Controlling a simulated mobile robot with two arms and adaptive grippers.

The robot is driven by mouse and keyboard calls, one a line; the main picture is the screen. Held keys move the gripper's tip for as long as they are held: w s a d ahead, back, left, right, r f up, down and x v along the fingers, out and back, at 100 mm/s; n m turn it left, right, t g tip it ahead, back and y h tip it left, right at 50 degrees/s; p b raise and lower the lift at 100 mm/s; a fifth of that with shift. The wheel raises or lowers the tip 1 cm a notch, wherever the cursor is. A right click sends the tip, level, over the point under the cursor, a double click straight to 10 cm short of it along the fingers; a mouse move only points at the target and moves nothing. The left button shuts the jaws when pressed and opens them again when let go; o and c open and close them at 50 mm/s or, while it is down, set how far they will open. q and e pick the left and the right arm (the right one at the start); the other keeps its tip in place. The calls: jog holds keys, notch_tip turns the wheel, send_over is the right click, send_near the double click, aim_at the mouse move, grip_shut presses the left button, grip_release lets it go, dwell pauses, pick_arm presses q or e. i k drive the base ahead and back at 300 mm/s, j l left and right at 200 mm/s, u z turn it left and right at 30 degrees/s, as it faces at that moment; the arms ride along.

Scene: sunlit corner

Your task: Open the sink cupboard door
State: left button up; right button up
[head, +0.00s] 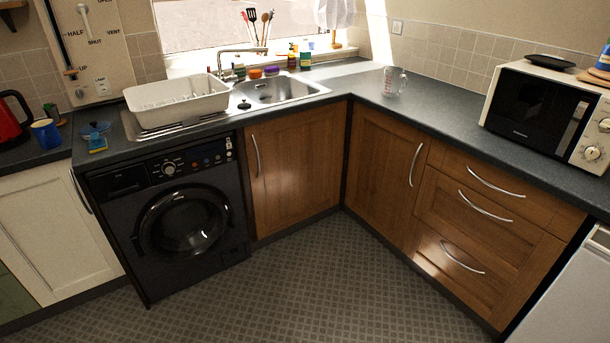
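The sink cupboard door (298,175) is a brown wooden door below the sink (280,90), between the washing machine and the inner corner of the units. It looks shut, flush with the front. Its curved metal handle (256,156) stands upright near the door's upper left edge, close to the washing machine. Neither of my grippers shows in the head view, and nothing touches the door or its handle.
A black washing machine (184,222) stands left of the door. Another wooden door (384,172) with a handle and a stack of drawers (480,225) stand at right. The patterned floor (320,290) in front is clear. A microwave (540,115) sits on the right worktop.

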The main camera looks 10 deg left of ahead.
aim_at(295, 160)
jog(key=i+j, duration=0.35)
jog(key=i+j+u, duration=0.15)
jog(key=i+j, duration=0.2)
jog(key=i, duration=0.25)
